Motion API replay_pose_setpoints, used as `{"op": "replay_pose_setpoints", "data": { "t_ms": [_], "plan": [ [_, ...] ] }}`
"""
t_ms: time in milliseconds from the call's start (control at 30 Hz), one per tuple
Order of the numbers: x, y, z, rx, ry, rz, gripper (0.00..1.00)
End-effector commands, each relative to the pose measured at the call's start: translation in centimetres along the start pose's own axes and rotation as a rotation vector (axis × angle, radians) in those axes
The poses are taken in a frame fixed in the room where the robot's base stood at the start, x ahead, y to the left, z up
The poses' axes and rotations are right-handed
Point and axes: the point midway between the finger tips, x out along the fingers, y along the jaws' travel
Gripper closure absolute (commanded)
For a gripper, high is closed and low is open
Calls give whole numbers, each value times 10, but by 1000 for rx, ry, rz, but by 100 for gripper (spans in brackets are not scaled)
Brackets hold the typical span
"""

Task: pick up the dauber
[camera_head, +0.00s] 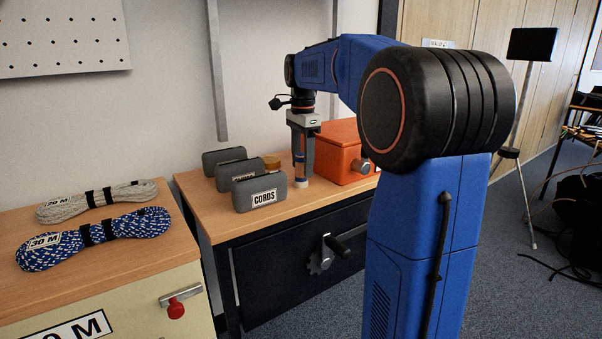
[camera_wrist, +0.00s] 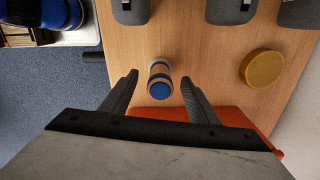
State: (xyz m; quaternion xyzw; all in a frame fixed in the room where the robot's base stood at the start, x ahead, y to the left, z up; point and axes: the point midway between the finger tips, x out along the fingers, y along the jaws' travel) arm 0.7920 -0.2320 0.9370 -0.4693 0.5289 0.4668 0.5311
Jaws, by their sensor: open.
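A gap shows between the dauber and each finger in the wrist view. My gripper (camera_head: 302,170) hangs low over the bench in the head view.
Several grey cord cases (camera_head: 262,192) stand to the left of my gripper. A round yellow-brown puck (camera_wrist: 262,68) lies close by. An orange box (camera_head: 340,158) is just right of my gripper. Rope coils (camera_head: 95,238) lie on the left cabinet.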

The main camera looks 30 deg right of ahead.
Motion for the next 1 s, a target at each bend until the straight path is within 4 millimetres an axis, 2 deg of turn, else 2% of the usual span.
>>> {"op": "replay_pose_setpoints", "data": {
  "t_ms": [233,567,767,1000],
  "plan": [
    [32,1,4,0,0,1,45],
    [38,1,4,0,0,0,45],
    [38,1,4,0,0,0,90],
    [37,1,4,0,0,0,90]
  ]
}}
